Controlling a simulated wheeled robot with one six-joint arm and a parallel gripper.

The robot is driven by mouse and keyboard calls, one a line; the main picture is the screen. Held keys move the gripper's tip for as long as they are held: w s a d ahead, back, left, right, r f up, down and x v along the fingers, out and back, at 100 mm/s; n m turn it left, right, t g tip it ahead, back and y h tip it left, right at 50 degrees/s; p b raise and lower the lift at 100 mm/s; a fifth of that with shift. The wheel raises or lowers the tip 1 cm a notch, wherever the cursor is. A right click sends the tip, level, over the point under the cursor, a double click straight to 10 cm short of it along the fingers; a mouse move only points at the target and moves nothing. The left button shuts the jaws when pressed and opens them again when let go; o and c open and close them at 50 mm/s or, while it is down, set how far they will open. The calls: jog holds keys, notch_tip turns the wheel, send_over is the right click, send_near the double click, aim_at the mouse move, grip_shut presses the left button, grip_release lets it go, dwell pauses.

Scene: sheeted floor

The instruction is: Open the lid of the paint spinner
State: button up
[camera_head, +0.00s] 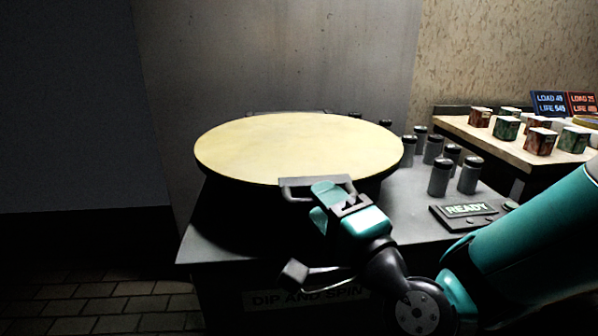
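The paint spinner stands in the middle of the view as a dark grey cabinet (225,243) labelled "DIP AND SPIN". Its round, pale yellow lid (290,145) has a dark rim and lies flat, closed over the top. A grey bar handle (293,183) sticks out from the lid's front edge. My gripper (322,198), teal and dark, is right at this handle and overlaps its right part in the picture. I cannot tell whether the fingers are closed on the bar or only beside it. The gripper hides part of the handle.
Several grey, dark-capped canisters (438,178) stand on the cabinet top right of the lid. A "READY" panel (468,209) is at its right front. A wooden table (455,126) with small pots (540,141) and lit signs (551,103) is farther right. A wall stands behind.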

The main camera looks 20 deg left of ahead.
jog(key=shift+p+x, duration=0.3)
jog(key=shift+x, duration=0.45)
jog(key=shift+c, duration=0.3)
grip_shut()
